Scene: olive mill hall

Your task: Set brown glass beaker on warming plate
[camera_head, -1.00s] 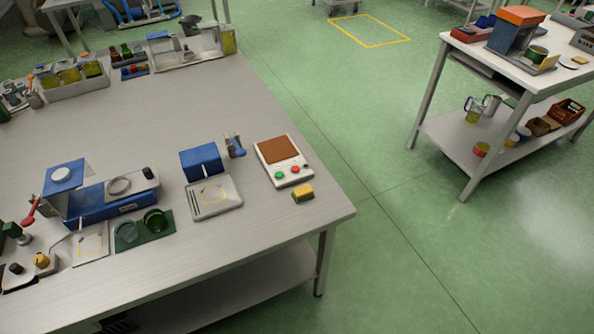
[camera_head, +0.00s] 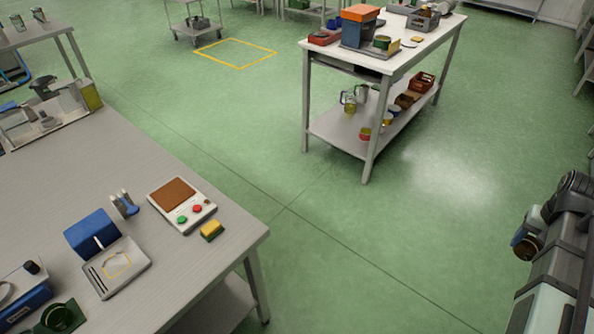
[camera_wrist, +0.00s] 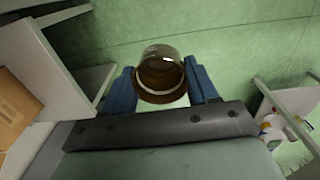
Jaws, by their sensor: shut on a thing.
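My gripper (camera_wrist: 161,84) shows in the wrist view with its two blue fingers shut on the brown glass beaker (camera_wrist: 160,72). The beaker sits between the fingers with its round rim facing the camera, and green floor lies behind it. The likely warming plate is a white device with a brown top (camera_head: 174,192) and green and red buttons. It stands on the near table at left, its top bare, well apart from my arm.
A yellow sponge-like block (camera_head: 212,230) lies beside the device. A blue box (camera_head: 91,233) and a grey tray (camera_head: 128,281) stand to its left on the table (camera_head: 100,165). A loaded white cart (camera_head: 410,62) stands across open green floor.

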